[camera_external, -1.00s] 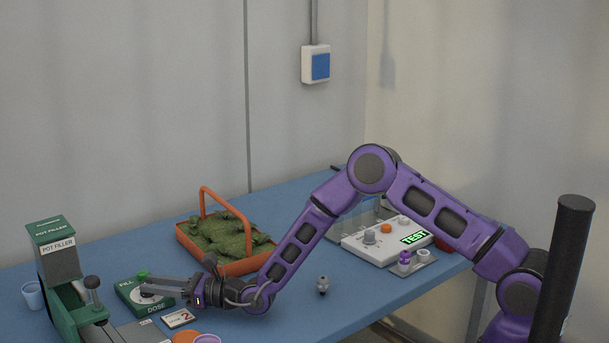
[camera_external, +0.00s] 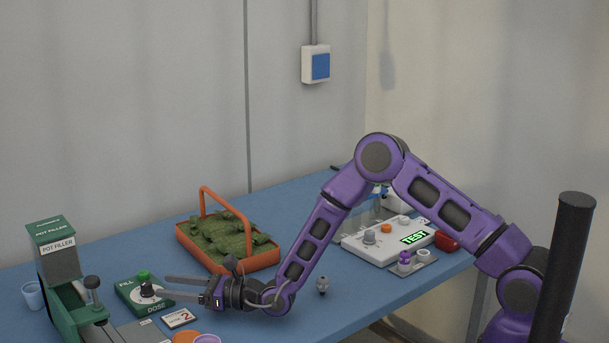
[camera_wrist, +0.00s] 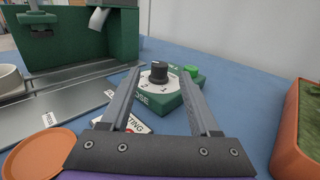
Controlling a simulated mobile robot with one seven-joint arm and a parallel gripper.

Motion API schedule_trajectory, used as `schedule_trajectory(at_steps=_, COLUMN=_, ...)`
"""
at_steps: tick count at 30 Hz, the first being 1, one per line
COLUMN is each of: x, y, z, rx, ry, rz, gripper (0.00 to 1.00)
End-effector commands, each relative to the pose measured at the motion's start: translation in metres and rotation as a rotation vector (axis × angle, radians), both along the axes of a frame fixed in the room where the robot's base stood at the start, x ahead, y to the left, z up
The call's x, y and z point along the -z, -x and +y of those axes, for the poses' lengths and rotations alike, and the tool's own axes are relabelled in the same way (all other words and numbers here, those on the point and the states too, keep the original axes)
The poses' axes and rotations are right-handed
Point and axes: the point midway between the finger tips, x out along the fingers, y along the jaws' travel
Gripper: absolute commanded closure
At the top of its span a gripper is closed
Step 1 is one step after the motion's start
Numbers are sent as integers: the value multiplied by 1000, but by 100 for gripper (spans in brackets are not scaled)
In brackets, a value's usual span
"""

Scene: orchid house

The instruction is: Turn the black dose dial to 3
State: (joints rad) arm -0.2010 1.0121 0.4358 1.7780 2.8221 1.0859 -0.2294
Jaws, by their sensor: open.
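The black dose dial (camera_external: 147,290) stands on a white round scale on the green fill-and-dose box (camera_external: 150,306). In the wrist view the dial (camera_wrist: 159,72) sits just beyond and between my fingertips, with a pale pointer mark on its top; the number it points to is too small to read. My gripper (camera_external: 169,287) is open, its two fingers level and reaching toward the dial from the right, apart from it. It also shows in the wrist view (camera_wrist: 163,80). A green button (camera_wrist: 191,71) sits beside the dial. A card (camera_external: 179,318) with a red 2 lies near the box.
The green pot filler (camera_external: 58,258) with its lever stands left of the box. An orange basket (camera_external: 262,262) of plants stands behind my forearm. An orange disc (camera_wrist: 40,152) lies in front. A grey-white TEST device (camera_external: 383,247) is at the right.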

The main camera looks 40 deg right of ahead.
Motion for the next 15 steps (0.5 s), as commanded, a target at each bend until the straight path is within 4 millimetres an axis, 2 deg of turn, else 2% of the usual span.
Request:
schedule_trajectory(at_steps=9, x=-1, y=55, z=-51, rx=0, ry=1, rz=3, gripper=38)
schedule_trajectory(at_steps=15, x=-1, y=83, z=-77, rx=0, ry=1, rz=1, gripper=38)
